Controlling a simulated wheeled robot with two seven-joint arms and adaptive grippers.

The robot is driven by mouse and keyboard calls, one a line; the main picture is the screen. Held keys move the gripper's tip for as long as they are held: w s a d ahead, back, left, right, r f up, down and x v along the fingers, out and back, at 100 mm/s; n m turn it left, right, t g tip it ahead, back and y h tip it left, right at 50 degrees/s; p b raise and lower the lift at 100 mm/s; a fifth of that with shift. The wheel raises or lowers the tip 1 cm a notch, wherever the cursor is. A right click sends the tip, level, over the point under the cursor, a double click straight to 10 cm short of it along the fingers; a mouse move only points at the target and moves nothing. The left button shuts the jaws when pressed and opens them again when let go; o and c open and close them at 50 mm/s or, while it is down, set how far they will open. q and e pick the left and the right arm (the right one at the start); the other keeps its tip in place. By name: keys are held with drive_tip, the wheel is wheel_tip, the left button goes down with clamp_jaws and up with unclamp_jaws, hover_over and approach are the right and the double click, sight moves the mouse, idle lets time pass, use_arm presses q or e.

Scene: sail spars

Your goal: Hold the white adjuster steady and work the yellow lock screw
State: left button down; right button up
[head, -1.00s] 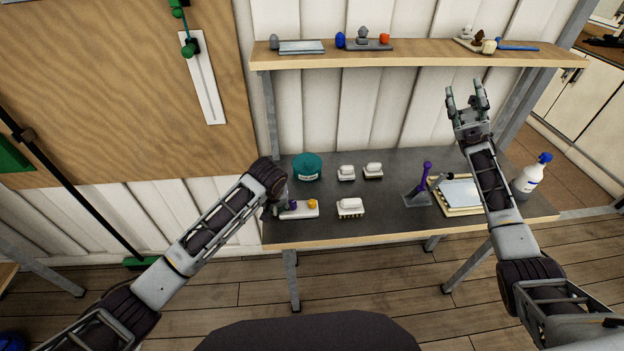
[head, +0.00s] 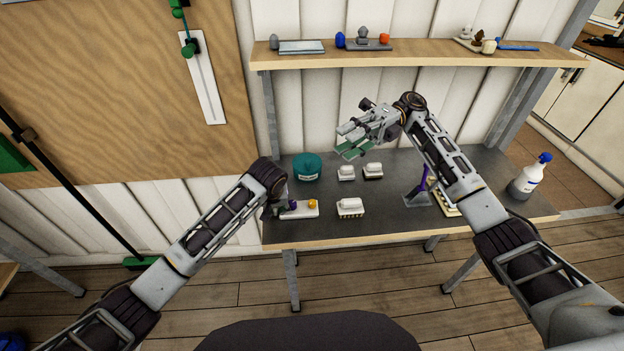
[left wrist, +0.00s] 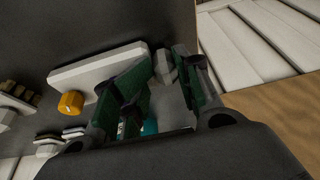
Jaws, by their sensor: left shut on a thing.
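The white adjuster (head: 304,213) is a long pale block lying at the left front of the dark bench. The yellow lock screw (head: 312,203) stands up at its right end. In the left wrist view the adjuster (left wrist: 96,68) and the orange-yellow screw (left wrist: 70,102) are clear. My left gripper (left wrist: 162,62) is shut on the adjuster at the end away from the screw; in the head view its wrist hides most of its fingers. My right gripper (head: 354,138) is open and empty, above the back of the bench, up and right of the screw.
White brushes (head: 350,206) lie right of the adjuster, with a teal round container (head: 307,167) behind. A purple-handled tool (head: 420,188) and a spray bottle (head: 530,176) stand farther right. A loaded wooden shelf (head: 420,60) hangs above the bench.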

drive_tip(key=a+f+m+t+h, duration=0.35)
drive_tip(key=a+f+h, duration=0.25)
drive_tip(key=a+f, duration=0.3)
drive_tip(key=w+f+m+t+h, duration=0.3)
drive_tip(key=w+f+t+h, duration=0.3)
drive_tip(key=f+h, duration=0.3)
drive_tip(key=shift+w+d+m, duration=0.3)
drive_tip(key=shift+d+m, duration=0.05)
drive_tip(key=shift+d, duration=0.05)
drive_tip(key=shift+f, duration=0.2)
